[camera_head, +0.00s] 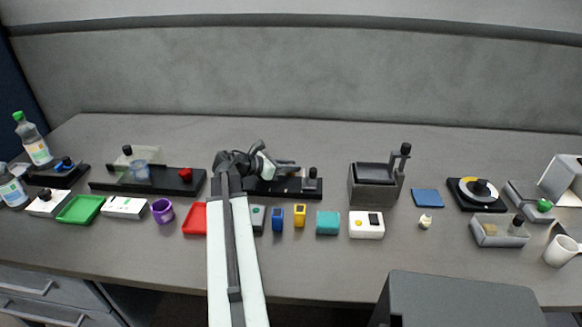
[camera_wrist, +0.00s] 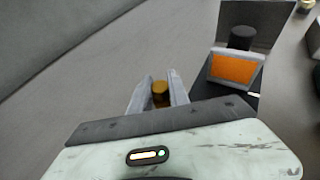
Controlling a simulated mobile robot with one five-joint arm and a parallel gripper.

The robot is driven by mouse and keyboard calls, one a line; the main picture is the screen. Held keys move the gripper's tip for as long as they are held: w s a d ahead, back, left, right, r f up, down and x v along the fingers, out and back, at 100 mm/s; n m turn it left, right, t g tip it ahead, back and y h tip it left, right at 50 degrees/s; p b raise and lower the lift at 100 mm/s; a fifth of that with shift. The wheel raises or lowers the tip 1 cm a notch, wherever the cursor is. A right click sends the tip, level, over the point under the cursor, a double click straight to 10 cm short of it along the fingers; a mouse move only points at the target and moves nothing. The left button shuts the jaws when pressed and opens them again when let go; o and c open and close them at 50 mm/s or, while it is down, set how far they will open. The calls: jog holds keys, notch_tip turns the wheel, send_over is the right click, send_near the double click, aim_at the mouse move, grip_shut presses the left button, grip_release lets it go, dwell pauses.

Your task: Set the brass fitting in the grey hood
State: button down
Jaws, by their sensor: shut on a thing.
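My gripper (camera_head: 290,167) is stretched over the middle of the table, above the back of a black base. In the wrist view its fingers (camera_wrist: 159,95) are shut on the brass fitting (camera_wrist: 160,88), a small brown-gold piece. The head view does not show the fitting clearly. A grey-framed housing with an orange face (camera_wrist: 233,70) stands to the right of the fingers in the wrist view, apart from them. It may be the grey hood, but I cannot tell for sure. A black knob (camera_wrist: 242,37) rises behind that face.
A dark grey box with a lever (camera_head: 372,188) stands to the right of the black base (camera_head: 290,191). Blue, yellow and teal blocks (camera_head: 328,222) and a white box (camera_head: 366,231) line the front. The table behind the black base is clear.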

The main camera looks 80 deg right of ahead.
jog(key=c, duration=1.3)
grip_release()
jog(key=shift+o, duration=0.2)
jog(key=shift+r, duration=0.1)
jog(key=p+v, duration=0.5)
jog(key=v, duration=0.7)
jog(key=shift+r, duration=0.1)
